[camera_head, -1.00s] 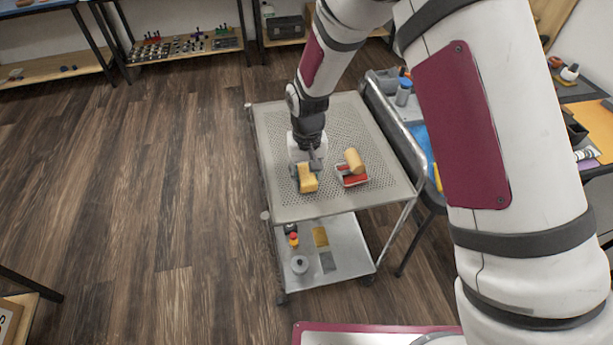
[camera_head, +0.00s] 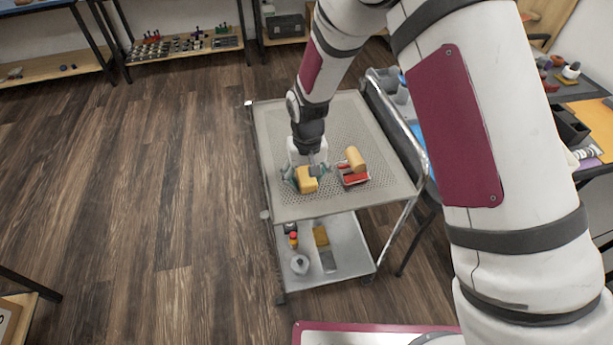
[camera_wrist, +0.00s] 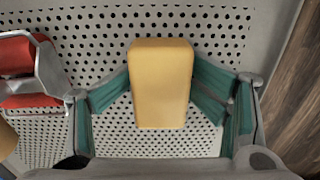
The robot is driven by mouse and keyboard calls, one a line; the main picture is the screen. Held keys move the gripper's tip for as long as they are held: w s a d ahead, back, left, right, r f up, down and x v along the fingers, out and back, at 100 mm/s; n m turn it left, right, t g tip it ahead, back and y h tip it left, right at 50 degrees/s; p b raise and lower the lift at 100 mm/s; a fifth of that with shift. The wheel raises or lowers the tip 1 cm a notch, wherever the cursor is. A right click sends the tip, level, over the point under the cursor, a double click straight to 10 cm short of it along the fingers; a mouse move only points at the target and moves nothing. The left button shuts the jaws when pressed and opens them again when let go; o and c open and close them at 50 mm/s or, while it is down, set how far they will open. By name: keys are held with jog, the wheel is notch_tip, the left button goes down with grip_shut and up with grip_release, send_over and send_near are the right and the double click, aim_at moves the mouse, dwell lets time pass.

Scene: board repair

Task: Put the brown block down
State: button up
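The block (camera_head: 307,180), yellow-tan in these pictures, rests on the perforated top shelf of the grey cart (camera_head: 290,212). In the wrist view the block (camera_wrist: 160,85) lies between the teal finger pads, its long side running up the picture. My gripper (camera_head: 306,174) is low over the shelf, around the block.
A red and grey item with a tan roller-like piece (camera_head: 355,160) lies just right of my gripper; its red part (camera_wrist: 30,70) also shows at left in the wrist view. The lower shelf (camera_head: 345,250) holds small items. The top shelf is clear behind and in front.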

aim_at(307, 175)
jog(key=shift+r, duration=0.15)
notch_tip(307, 175, up, 13)
jog(key=p, duration=0.1)
dwell(0.6)
jog(key=shift+d, duration=0.1)
